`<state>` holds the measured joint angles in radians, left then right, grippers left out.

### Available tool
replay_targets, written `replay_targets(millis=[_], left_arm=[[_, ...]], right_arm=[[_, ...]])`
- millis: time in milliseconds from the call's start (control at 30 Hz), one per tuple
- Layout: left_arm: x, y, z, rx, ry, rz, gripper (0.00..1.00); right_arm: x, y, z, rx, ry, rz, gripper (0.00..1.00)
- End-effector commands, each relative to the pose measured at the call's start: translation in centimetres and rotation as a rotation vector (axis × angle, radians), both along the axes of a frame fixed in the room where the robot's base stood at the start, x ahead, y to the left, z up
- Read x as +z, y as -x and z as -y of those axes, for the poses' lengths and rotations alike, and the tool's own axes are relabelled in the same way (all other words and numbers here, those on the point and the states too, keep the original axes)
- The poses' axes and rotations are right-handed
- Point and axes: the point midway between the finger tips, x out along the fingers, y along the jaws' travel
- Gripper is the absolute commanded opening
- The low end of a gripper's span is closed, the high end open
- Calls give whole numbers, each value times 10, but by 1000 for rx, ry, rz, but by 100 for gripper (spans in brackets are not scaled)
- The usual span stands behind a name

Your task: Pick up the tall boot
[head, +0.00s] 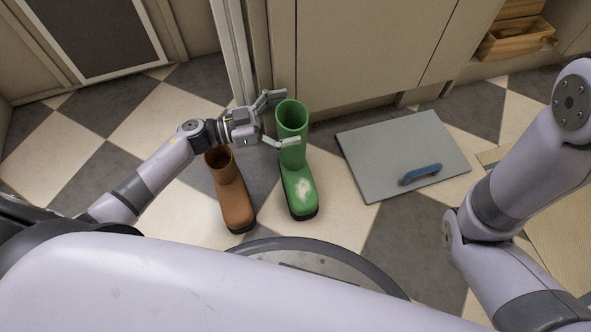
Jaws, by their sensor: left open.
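The tall boot is green (292,152) and stands upright on the checkered floor, its toe pointing toward me with a pale scuffed patch on it. A shorter brown boot (234,196) stands to its left. My left gripper (284,118) is open at the green boot's shaft, with one finger near the rim at the back and the other across the front left of the shaft. Whether the fingers touch the boot cannot be told. My right gripper is out of view; only my right arm shows at the right.
A grey panel with a blue handle (421,174) lies on the floor right of the green boot. Beige cabinets (370,50) stand close behind the boots. A wooden crate (515,40) sits at the upper right. A woven mat (562,225) lies at the right edge.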

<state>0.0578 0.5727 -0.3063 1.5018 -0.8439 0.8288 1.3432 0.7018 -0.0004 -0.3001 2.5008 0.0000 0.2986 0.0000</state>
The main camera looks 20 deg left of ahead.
Motion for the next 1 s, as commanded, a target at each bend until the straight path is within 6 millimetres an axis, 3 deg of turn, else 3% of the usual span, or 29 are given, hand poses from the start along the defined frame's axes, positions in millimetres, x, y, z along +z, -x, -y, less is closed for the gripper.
replay_targets(millis=[333,1000], left_arm=[[1,-4,6,2,-1,-1,99],[0,-4,5,2,-1,-1,54]], right_arm=[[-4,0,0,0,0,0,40],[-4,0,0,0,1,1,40]])
